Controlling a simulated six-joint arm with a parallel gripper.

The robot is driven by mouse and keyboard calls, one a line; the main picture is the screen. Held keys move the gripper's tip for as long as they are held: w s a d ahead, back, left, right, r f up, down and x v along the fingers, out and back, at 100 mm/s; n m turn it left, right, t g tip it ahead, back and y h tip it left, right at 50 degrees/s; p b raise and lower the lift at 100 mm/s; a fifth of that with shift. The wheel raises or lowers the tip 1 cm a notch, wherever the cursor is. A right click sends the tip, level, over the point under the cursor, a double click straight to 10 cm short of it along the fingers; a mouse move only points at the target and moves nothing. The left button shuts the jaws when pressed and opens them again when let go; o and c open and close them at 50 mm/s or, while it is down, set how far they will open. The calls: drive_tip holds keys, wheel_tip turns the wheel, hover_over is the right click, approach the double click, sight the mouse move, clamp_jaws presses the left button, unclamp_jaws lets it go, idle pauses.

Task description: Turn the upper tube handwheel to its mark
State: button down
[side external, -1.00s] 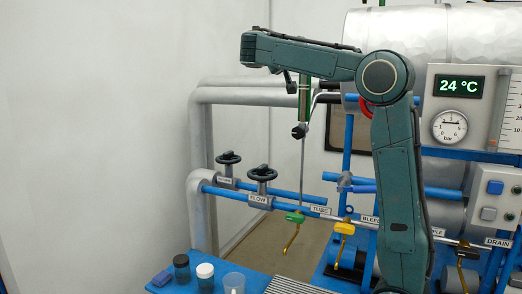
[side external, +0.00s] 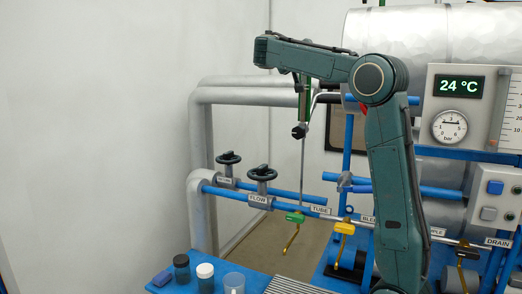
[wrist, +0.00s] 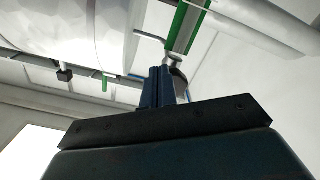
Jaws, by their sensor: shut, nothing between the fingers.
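The green-backed sight tube (side external: 305,98) hangs upright under my forearm in the side view. A black knob (side external: 299,131) sits at its lower end. The tube's upper end, where the upper handwheel would be, is hidden behind my arm in the side view. In the wrist view the green tube backing (wrist: 187,27) ends at a metal fitting (wrist: 172,60). A dark rounded part (wrist: 182,85) beside it is partly hidden by my fingers; I cannot tell whether it is the handwheel or whether I touch it. My gripper (wrist: 158,70) is shut and empty.
Two black handwheels, one at the FLOW label (side external: 262,173) and one behind it (side external: 228,158), stand on pipes to the left. The display panel (side external: 462,87) reads 24 °C.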

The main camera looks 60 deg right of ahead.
drive_tip(key=shift+d, duration=0.85)
drive_tip(key=shift+w+r, duration=0.15)
drive_tip(key=shift+r, duration=0.05)
idle(0.4)
drive_tip(key=shift+w+f, duration=0.45)
drive_tip(key=shift+w, duration=0.2)
idle(0.4)
drive_tip(key=shift+s+f, duration=0.2)
drive_tip(key=shift+f, duration=0.15)
drive_tip(key=shift+a, duration=0.1)
drive_tip(key=shift+a, duration=2.95)
drive_tip(key=shift+f, duration=0.1)
